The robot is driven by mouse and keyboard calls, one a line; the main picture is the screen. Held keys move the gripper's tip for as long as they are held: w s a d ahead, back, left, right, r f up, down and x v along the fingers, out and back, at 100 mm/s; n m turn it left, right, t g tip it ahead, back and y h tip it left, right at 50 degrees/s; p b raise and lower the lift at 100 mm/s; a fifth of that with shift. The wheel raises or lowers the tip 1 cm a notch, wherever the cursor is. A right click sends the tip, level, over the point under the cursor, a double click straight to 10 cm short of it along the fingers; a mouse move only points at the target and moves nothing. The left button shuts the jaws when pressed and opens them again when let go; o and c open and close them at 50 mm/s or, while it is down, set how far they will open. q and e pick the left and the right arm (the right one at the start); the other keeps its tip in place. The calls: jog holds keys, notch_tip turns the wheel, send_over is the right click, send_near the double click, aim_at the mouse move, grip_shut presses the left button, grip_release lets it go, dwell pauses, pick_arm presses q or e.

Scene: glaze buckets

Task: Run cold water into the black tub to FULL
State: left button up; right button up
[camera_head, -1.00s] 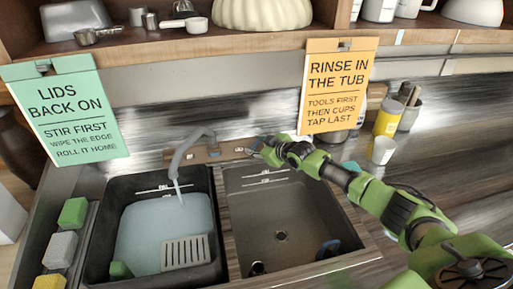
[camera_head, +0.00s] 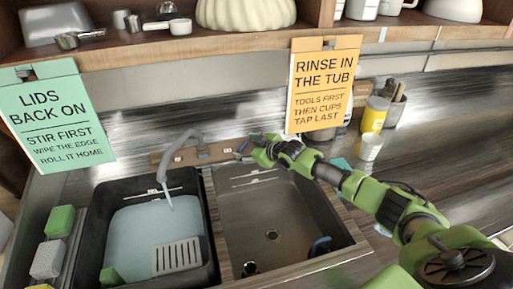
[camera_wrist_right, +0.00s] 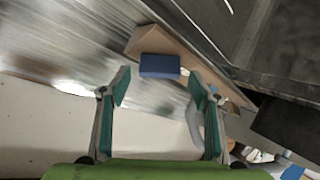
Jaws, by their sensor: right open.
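The black tub (camera_head: 98,225) stands on the left and holds pale blue water (camera_head: 137,232). The water surface lies below the white marks (camera_head: 160,189) on its back wall. The grey tap spout (camera_head: 164,163) hangs over the tub and a thin stream (camera_head: 169,199) falls from it. My right gripper (camera_head: 248,147) is at the right end of the wooden tap base (camera_head: 212,152). In the right wrist view a blue block on that base (camera_wrist_right: 160,66) lies just beyond and between the open fingertips (camera_wrist_right: 160,88); no contact shows. My left gripper is not in view.
A grey basin (camera_head: 275,215) is right of the tub. A slotted grey piece (camera_head: 178,257) and a green block (camera_head: 111,276) are in the tub. Sponges (camera_head: 60,221) line its left. The orange sign (camera_head: 322,85) hangs near my right arm.

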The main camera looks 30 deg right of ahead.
jog(key=v, duration=1.1)
jog(key=shift+w, duration=0.1)
dwell(6.8)
